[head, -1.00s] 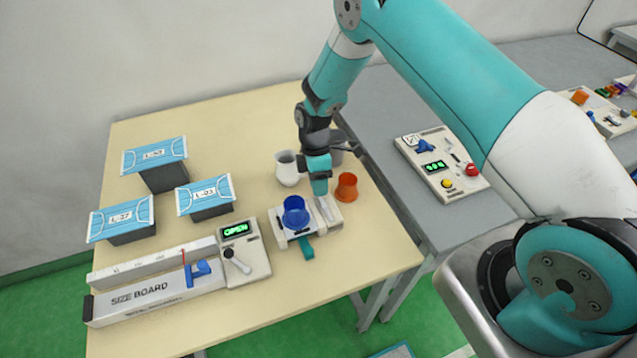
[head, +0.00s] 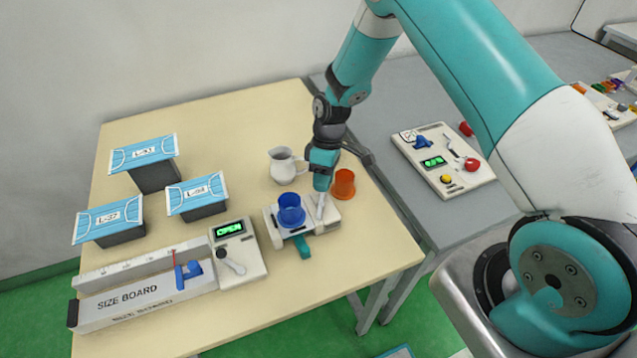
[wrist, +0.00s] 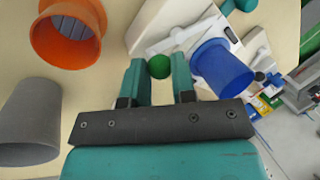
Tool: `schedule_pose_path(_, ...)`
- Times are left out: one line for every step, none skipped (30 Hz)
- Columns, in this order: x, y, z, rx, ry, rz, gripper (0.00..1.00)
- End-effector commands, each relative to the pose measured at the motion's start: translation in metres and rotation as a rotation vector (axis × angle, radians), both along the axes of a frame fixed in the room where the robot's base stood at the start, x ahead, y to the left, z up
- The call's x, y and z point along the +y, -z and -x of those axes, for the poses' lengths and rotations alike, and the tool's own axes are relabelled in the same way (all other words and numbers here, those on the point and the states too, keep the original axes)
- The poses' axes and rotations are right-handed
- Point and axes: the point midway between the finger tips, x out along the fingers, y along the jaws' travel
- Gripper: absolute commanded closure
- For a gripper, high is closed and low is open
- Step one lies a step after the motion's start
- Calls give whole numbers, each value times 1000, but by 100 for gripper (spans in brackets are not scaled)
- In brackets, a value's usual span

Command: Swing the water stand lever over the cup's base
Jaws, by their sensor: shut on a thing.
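The water stand (head: 328,222) is a low white fixture on the near right of the beige table, with a teal tab at its front. A blue cup (head: 291,209) stands upright on it and also shows in the wrist view (wrist: 222,70). My gripper (head: 320,184) points down at the stand's right side, just right of the cup. In the wrist view my gripper (wrist: 157,76) has its teal fingers on either side of a round green knob (wrist: 160,67), which I take for the lever's end. The lever's shaft and its angle are largely hidden.
An orange cup (head: 344,184) stands close right of my gripper. A panel (head: 238,249) with a green display and size board (head: 150,293) lie left. Mask boxes (head: 196,197) sit farther left.

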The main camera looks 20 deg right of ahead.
Motion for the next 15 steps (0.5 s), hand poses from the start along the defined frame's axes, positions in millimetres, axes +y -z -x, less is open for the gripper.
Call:
schedule_pose_path(-2, 1, 1, -1, 44, -1, 99)
schedule_pose_path(-3, 1, 2, 0, 72, -1, 99)
schedule_pose_path(-4, 1, 2, -1, 111, -2, 99)
schedule_pose_path(-5, 1, 3, -1, 140, -1, 99)
schedule_pose_path(-6, 1, 4, 1, 168, -1, 99)
schedule_pose_path(-7, 1, 5, 0, 206, 0, 99)
schedule_pose_path(-8, 1, 6, 0, 234, -1, 99)
schedule_pose_path(-9, 1, 6, 0, 263, -2, 99)
schedule_pose_path(-10, 1, 8, 0, 300, -1, 99)
schedule_pose_path(-10, 1, 8, 0, 330, -1, 99)
schedule_pose_path(-11, 1, 9, 0, 358, -1, 99)
schedule_pose_path(-12, 1, 10, 0, 396, -1, 99)
schedule_pose_path(-13, 0, 11, -1, 424, -1, 99)
schedule_pose_path(-13, 0, 12, 1, 453, 0, 99)
schedule_pose_path(-14, 0, 13, -1, 492, -1, 99)
